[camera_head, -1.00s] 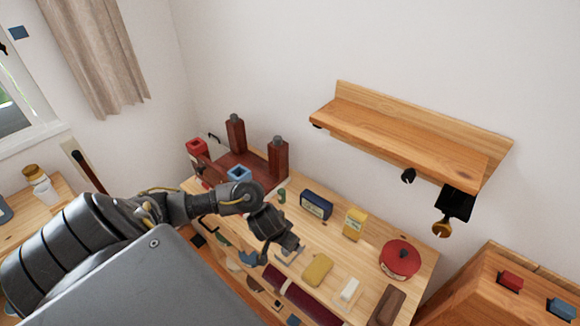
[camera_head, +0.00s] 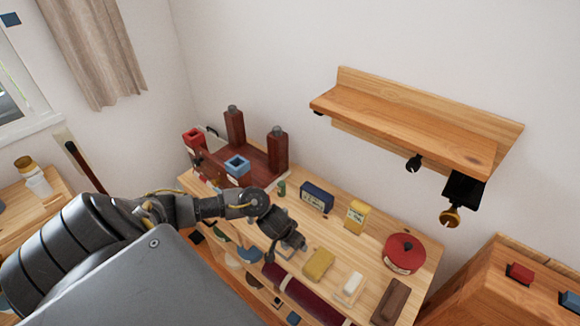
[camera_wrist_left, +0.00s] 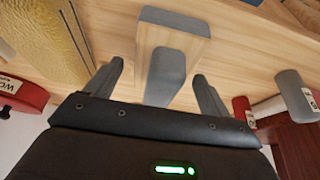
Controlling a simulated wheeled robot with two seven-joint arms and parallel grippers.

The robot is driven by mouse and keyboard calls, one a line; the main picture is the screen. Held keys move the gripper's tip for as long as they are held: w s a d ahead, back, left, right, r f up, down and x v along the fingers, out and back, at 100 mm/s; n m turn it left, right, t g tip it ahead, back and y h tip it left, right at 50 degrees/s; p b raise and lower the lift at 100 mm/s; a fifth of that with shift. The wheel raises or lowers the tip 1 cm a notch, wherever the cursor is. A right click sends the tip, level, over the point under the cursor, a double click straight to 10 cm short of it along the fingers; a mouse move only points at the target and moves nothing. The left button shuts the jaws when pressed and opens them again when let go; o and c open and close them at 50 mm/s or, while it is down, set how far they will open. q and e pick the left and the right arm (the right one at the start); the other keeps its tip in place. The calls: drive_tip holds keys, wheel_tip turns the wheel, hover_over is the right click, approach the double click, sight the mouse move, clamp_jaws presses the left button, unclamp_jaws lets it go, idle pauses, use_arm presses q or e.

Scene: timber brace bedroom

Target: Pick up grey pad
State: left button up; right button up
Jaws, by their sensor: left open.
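The grey pad (camera_wrist_left: 165,75) shows in the left wrist view as a rounded grey block, with a pale wooden part and another grey end (camera_wrist_left: 175,20) beyond it. It sits on the wooden workbench top (camera_head: 341,246). My left gripper (camera_wrist_left: 158,88) is open, with one finger on each side of the pad's near end and visible gaps between. In the head view my left gripper (camera_head: 287,252) is low over the bench and hides most of the pad. Whether the fingertips touch the bench is unclear. My right gripper is out of view.
A yellow block (camera_head: 319,265) lies close right of the gripper, a dark red roll (camera_head: 300,293) in front. A white block (camera_head: 350,288), brown block (camera_head: 390,302) and red tin (camera_head: 404,254) are farther right. A navy box (camera_head: 317,198) and yellow box (camera_head: 356,216) stand behind.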

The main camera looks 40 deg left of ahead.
use_arm(q)
drive_tip(key=c, duration=1.1)
drive_tip(key=shift+r, duration=0.15)
drive_tip(key=shift+r, duration=0.25)
drive_tip(key=v, duration=0.1)
drive_tip(key=p+v, duration=0.2)
drive_tip(key=shift+w+a+r, duration=0.1)
drive_tip(key=shift+w+r, duration=0.1)
drive_tip(key=shift+r, duration=0.2)
drive_tip(key=s+a+r+p, duration=0.1)
drive_tip(key=s+r, duration=0.2)
drive_tip(key=s, duration=0.1)
drive_tip(key=s+a+r+p, duration=0.1)
drive_tip(key=s+r, duration=0.1)
drive_tip(key=s, duration=0.2)
drive_tip(key=s+a+r+p, duration=0.1)
drive_tip(key=s+r, duration=0.2)
drive_tip(key=s, duration=0.2)
drive_tip(key=shift+r, duration=0.35)
